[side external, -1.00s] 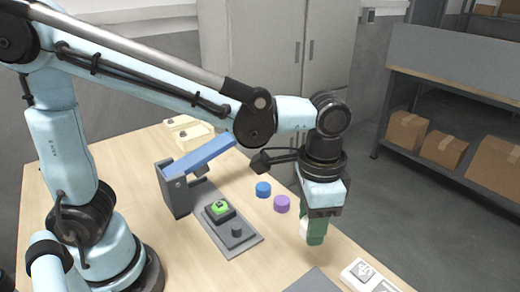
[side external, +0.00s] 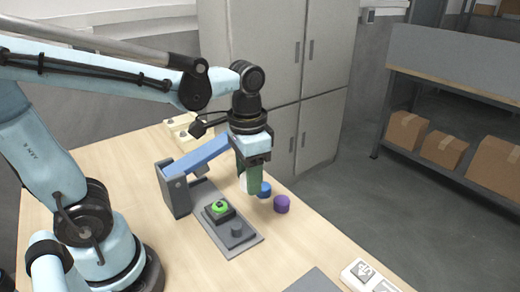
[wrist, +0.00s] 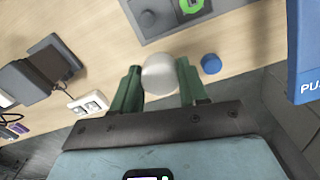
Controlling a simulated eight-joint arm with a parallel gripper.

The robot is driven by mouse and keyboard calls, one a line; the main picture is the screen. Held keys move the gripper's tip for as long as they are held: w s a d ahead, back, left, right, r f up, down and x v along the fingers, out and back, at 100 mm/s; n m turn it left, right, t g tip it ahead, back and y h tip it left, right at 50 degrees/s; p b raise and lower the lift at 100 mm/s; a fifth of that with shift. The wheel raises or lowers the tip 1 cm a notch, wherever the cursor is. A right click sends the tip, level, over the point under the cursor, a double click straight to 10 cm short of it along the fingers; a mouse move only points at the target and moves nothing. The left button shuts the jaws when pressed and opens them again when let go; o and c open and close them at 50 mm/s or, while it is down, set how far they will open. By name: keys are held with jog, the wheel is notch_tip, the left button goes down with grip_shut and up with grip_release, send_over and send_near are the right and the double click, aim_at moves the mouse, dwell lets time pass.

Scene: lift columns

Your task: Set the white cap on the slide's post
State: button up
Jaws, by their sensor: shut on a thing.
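My gripper (side external: 248,178) is shut on the white cap (side external: 243,182), held between its green fingers above the table, fingers pointing down. The wrist view shows the white cap (wrist: 159,76) between the fingertips. The slide (side external: 240,246) is a grey plate on the table, left of and below my gripper in the side view. Its short dark post (side external: 236,230) stands bare near the plate's front end. The post also shows in the wrist view (wrist: 147,18), beyond the cap and apart from it.
A block with a green button (side external: 219,208) sits on the plate behind the post. A blue lever (side external: 205,152) slopes over the plate's rear. A blue cap (side external: 265,189), partly behind the fingers, and a purple cap (side external: 281,204) stand to the right. White switches (side external: 359,272) lie at front right.

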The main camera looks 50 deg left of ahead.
jog(key=n, duration=0.2)
send_near(218, 203)
jog(key=shift+d, duration=0.1)
jog(key=shift+f, duration=3)
jog(key=shift+f, duration=0.7)
jog(key=o, duration=1.5)
jog(key=shift+r, duration=0.1)
jog(key=shift+r, duration=3.4)
